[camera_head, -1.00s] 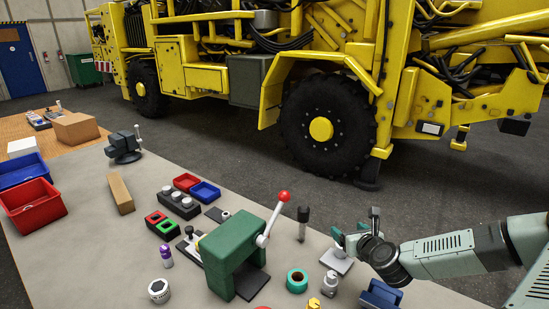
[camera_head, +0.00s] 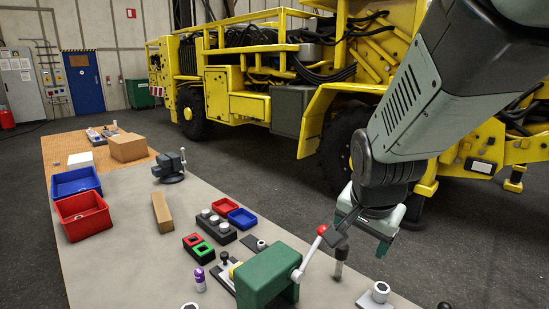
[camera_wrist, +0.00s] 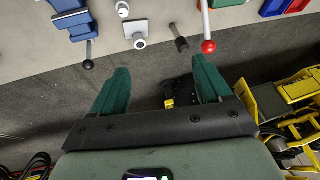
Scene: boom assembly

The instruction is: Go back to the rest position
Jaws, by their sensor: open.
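My gripper (camera_wrist: 160,90) is open and empty in the wrist view, its two green fingers spread above the dark floor beside the bench edge. In the head view my gripper (camera_head: 366,228) hangs below my arm at the right, past the bench's far edge and behind the red-knobbed lever. Its fingertips are partly hidden there. The green press (camera_head: 265,275) with its red-knobbed lever (camera_head: 310,252) stands on the bench just left of my gripper. In the wrist view the red knob (camera_wrist: 208,47) is close to the right finger.
The bench (camera_head: 115,270) holds a red bin (camera_head: 82,216), a blue bin (camera_head: 75,182), a wooden block (camera_head: 161,212), a vise (camera_head: 170,168) and small parts. A metal fitting (camera_head: 378,293) sits near the bench edge. A yellow vehicle (camera_head: 235,97) stands behind, across open floor.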

